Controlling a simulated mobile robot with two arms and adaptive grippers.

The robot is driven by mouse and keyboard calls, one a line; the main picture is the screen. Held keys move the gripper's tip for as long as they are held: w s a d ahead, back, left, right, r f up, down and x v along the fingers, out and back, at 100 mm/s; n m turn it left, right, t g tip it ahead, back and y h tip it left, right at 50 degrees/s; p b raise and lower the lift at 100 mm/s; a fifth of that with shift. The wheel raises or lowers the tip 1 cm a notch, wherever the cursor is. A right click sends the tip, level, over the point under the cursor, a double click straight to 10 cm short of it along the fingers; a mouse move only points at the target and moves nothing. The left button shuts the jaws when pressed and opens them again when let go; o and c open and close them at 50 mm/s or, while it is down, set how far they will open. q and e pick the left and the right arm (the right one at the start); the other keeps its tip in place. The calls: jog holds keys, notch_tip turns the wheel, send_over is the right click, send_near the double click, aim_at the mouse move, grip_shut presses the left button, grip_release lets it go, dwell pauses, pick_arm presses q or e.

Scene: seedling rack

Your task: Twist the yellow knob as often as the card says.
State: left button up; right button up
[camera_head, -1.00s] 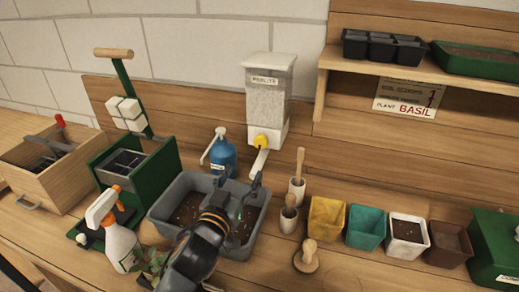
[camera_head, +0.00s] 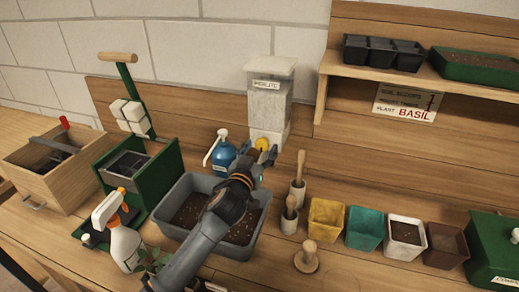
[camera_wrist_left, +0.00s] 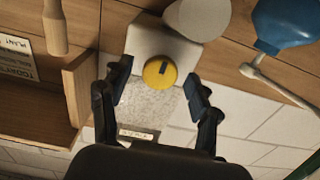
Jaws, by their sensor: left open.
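The yellow knob (camera_head: 262,144) is on the front of the white base of the perlite dispenser (camera_head: 268,104). In the left wrist view the knob (camera_wrist_left: 160,73) is round with a dark mark on its face. My left gripper (camera_head: 259,158) is open in front of the knob. In the wrist view its fingers stand on either side of the knob, apart from it. In the head view the gripper partly covers the knob and the dispenser's spout. The card (camera_head: 408,102) hangs below the shelf and reads "PLANT BASIL" in part; its smaller lines are too small to read.
A blue bottle (camera_head: 222,157) stands just left of the dispenser. A grey tub (camera_head: 178,232) of soil lies under my left arm. Wooden-handled tools in cups (camera_head: 289,222) and several small pots, including a yellow one (camera_head: 326,221), stand to the right.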

pick_arm(q)
jog(key=shift+c, duration=0.5)
jog(key=c, duration=1.1)
jog(key=shift+m, duration=0.4)
jog(key=m+p, duration=0.1)
jog(key=m, duration=0.3)
jog(key=shift+r, duration=0.1)
jog(key=m+p, duration=0.1)
jog(key=m, duration=0.3)
jog(key=m+p, duration=0.1)
jog(key=m, duration=0.4)
jog(key=shift+m+p, duration=0.65)
jog(key=shift+m, duration=1.25)
